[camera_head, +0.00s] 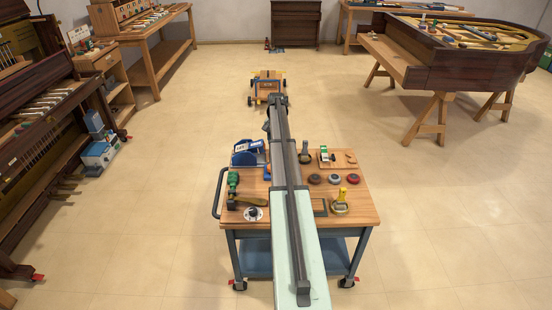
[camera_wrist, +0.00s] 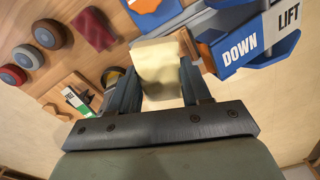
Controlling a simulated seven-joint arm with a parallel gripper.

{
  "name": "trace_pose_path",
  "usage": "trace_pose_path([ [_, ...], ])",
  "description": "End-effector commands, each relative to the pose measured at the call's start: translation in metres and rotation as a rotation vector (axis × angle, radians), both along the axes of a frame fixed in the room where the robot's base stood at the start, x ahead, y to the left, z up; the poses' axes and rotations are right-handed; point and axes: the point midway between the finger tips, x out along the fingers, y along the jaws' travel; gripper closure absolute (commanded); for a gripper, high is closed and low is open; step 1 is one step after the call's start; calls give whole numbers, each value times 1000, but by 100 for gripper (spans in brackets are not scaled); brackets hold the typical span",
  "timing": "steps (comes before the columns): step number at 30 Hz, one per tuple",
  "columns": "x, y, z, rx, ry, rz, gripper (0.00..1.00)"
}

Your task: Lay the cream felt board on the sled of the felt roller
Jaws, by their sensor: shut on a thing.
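My gripper (camera_wrist: 160,84) is shut on the cream felt board (camera_wrist: 158,62) in the wrist view, its two fingers on either side of it. The board stands out beyond the fingertips, over or near the wooden top. A blue machine with orange parts (camera_wrist: 228,38), marked DOWN and LIFT, lies close to the right of the board and looks like the felt roller. Its sled cannot be told apart clearly. The blue machine also shows on the cart's left side in the head view (camera_head: 247,153). My arm hides the gripper and board there.
The wooden cart top (camera_head: 355,206) carries a green tool (camera_head: 233,182), several round pads (camera_head: 333,179), a green-and-white item (camera_head: 325,154) and a yellow item (camera_head: 341,201). A wooden wheeled cart (camera_head: 267,84) stands beyond. Open floor lies on both sides.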

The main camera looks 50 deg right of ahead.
Motion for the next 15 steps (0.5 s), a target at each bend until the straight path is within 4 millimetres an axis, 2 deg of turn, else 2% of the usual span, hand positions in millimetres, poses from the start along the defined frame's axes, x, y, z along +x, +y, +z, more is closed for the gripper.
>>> trace_pose_path([
  [1, 5, -8, 1, 1, -1, -44, 81],
  [6, 16, -21, 3, 6, 0, -225, 81],
  [15, 28, -32, 3, 17, 3, -644, 81],
])
